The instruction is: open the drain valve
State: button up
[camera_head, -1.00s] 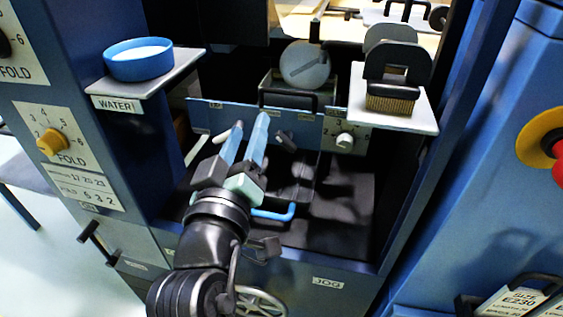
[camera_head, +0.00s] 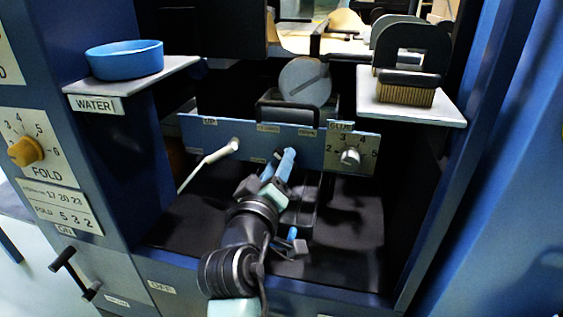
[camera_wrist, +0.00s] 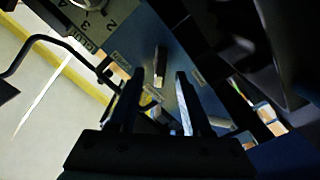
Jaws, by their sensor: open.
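A small lever (camera_wrist: 160,65) stands on the blue panel in the wrist view, with small labels around it that I cannot read clearly. I take it for the drain valve, but cannot confirm this from the labels. My gripper (camera_wrist: 158,92) is open, its two fingers apart on either side below the lever in the picture, with nothing visible held. In the head view my gripper (camera_head: 278,163) reaches to the middle of the blue panel (camera_head: 225,132) and hides most of that lever. Whether a finger touches it cannot be told.
A white lever (camera_head: 212,160) is left of my gripper. A glue dial (camera_head: 350,157) is at the panel's right. A blue water bowl (camera_head: 125,60) stands on the left shelf, a brush (camera_head: 405,92) on the right shelf. A black bar handle (camera_head: 288,108) rises behind the panel.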

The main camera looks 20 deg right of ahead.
jog(key=shift+x, duration=1.4)
grip_shut()
